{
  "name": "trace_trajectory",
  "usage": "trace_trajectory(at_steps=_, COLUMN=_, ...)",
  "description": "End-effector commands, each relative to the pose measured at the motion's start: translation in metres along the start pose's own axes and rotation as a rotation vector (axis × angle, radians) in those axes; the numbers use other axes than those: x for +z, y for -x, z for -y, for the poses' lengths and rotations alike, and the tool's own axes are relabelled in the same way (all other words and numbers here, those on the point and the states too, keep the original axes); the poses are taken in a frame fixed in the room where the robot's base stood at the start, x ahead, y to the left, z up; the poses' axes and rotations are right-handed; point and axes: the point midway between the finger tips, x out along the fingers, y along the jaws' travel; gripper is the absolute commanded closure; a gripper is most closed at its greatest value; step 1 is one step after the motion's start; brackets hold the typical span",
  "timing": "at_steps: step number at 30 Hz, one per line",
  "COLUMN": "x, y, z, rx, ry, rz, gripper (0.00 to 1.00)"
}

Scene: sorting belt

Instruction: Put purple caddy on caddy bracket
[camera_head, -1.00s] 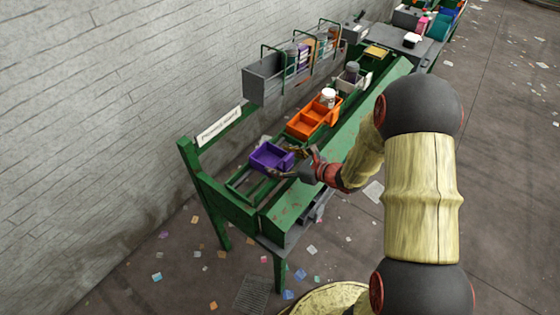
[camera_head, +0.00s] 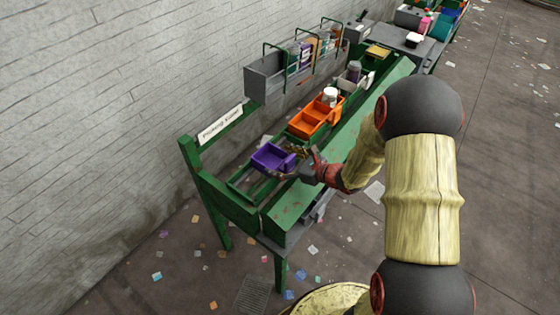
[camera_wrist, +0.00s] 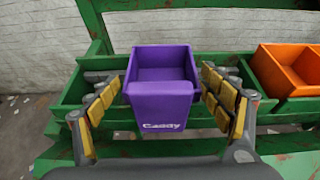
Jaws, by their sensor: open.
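The purple caddy (camera_head: 272,158) sits upright at the near end of the green frame. In the wrist view the purple caddy (camera_wrist: 160,90) has its "Caddy" label facing me and stands between my fingers. My gripper (camera_wrist: 162,105) is open, with yellow-padded fingers on either side of the caddy and a gap on each side. In the head view my gripper (camera_head: 296,162) is at the caddy's right side. The caddy bracket cannot be told apart from the green frame (camera_head: 240,190) around the caddy.
An orange caddy (camera_head: 308,124) stands just beyond the purple one, with a white-lidded jar (camera_head: 329,97) in it. A grey bin rack (camera_head: 264,84) hangs along the wall side. A green ledge (camera_head: 287,205) runs along the front.

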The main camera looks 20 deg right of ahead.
Motion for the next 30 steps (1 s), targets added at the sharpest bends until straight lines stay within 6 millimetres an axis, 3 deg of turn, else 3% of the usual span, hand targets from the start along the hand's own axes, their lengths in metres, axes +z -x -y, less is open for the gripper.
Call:
trace_trajectory(at_steps=2, x=-0.007, y=0.002, z=0.000, rx=-0.005, ry=-0.013, rz=-0.014, gripper=0.08)
trace_trajectory(at_steps=7, x=0.007, y=0.008, z=0.000, rx=-0.006, ry=-0.013, rz=-0.013, gripper=0.08)
trace_trajectory(at_steps=21, x=0.010, y=0.103, z=0.001, rx=-0.007, ry=-0.007, rz=-0.006, gripper=0.08)
trace_trajectory(at_steps=30, x=0.016, y=0.124, z=-0.006, rx=0.019, ry=0.027, rz=-0.008, gripper=0.08)
